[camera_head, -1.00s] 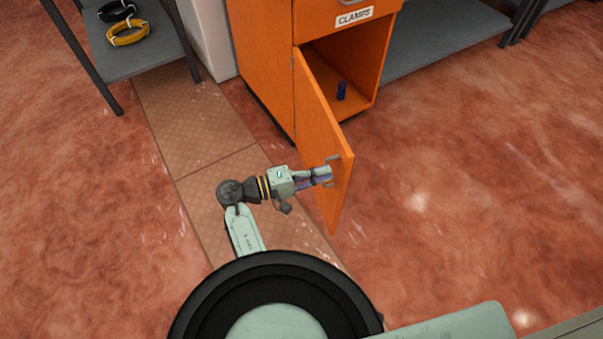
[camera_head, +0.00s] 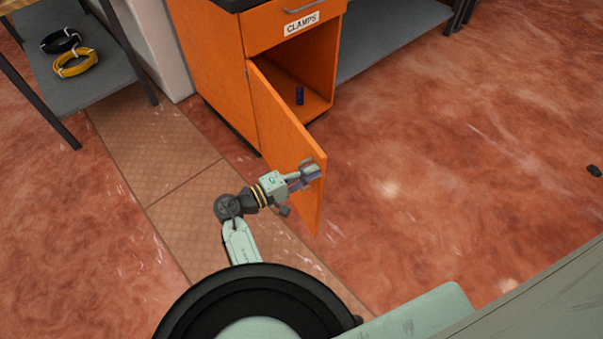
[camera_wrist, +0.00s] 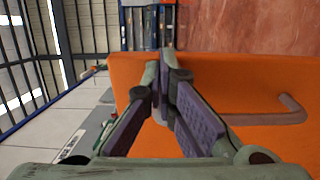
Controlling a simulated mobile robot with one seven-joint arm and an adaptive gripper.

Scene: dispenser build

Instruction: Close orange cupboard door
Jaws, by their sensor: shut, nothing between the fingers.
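The orange cupboard (camera_head: 212,70) stands at the upper middle of the head view, with a "CLAMPS" label on its drawer. Its orange door (camera_head: 285,155) stands wide open, swung out toward me. The door also fills much of the wrist view (camera_wrist: 235,85), with its grey handle (camera_wrist: 285,112) at the right. My gripper (camera_head: 314,172) is shut and empty, at the outer face of the door near its free edge and handle. In the wrist view the fingertips (camera_wrist: 166,65) are close to the door; I cannot tell whether they touch it.
A blue object (camera_head: 299,96) stands inside the cupboard. A grey shelf table (camera_head: 95,85) with yellow (camera_head: 75,63) and black (camera_head: 60,41) coils is at the left. A grey low shelf (camera_head: 390,35) is right of the cupboard.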

